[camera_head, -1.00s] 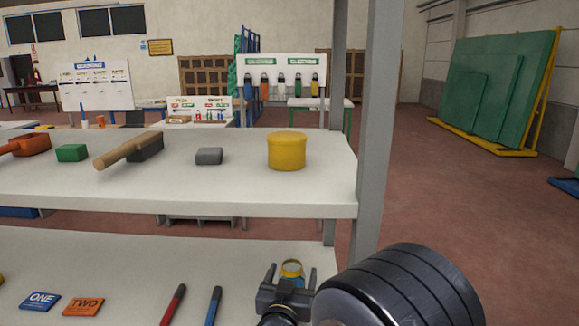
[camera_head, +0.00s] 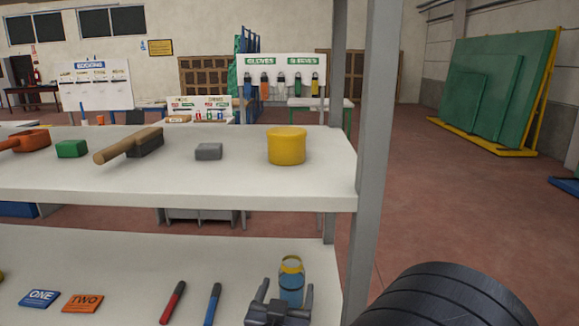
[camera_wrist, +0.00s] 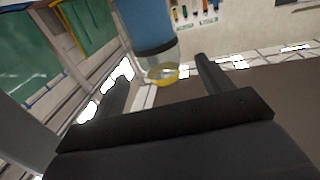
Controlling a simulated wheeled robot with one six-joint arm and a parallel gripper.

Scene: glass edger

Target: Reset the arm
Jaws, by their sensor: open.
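My gripper (camera_head: 286,290) is at the lower shelf near the bottom of the head view. Its two dark fingers are spread with nothing held between them. In the wrist view the bottle (camera_wrist: 148,28) appears upside down at the top, ahead of the open fingers of my gripper (camera_wrist: 163,70). Whether a finger touches it I cannot tell.
The lower shelf (camera_head: 130,262) also holds a red marker (camera_head: 173,302), a blue marker (camera_head: 212,303) and cards ONE (camera_head: 39,298) and TWO (camera_head: 82,303). The upper shelf (camera_head: 230,183) overhangs it, with a yellow tub (camera_head: 286,147). A grey post (camera_head: 372,150) stands right. Open floor lies beyond.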

